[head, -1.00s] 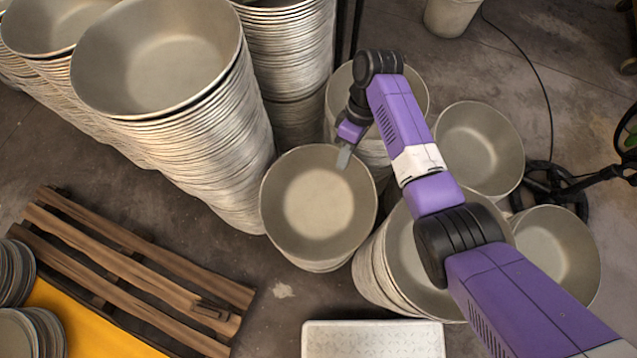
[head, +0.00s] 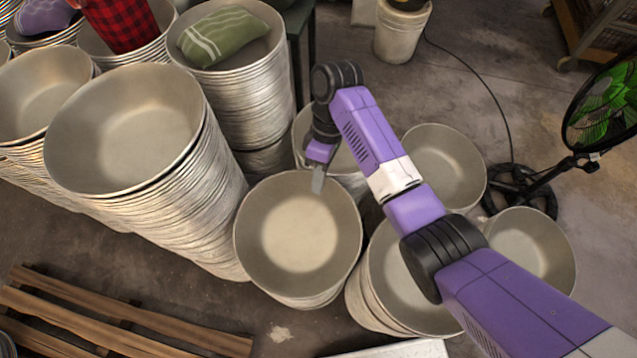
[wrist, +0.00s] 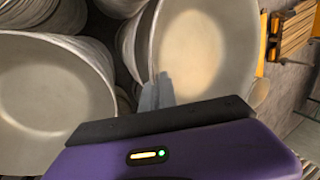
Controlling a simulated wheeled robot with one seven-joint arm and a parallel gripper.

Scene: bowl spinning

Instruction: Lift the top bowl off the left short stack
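The left short stack's top bowl (head: 298,240) is a round, pale grey metal bowl in the middle of the head view. Its open mouth faces up. Edges of the bowls below (head: 322,299) show under its front right side. My gripper (head: 318,184) is at its far rim, with one finger visible inside the bowl. In the wrist view the same bowl (wrist: 205,50) fills the upper middle, and my gripper's fingers (wrist: 156,92) look closed on its rim. The outer finger is mostly hidden. Any gap under the bowl is hard to make out.
Another short stack (head: 400,285) stands close on the right, partly behind my arm. Tall bowl stacks (head: 125,130) crowd the left. A wooden pallet (head: 120,322) lies front left. A fan (head: 600,105) and its cable are at the right.

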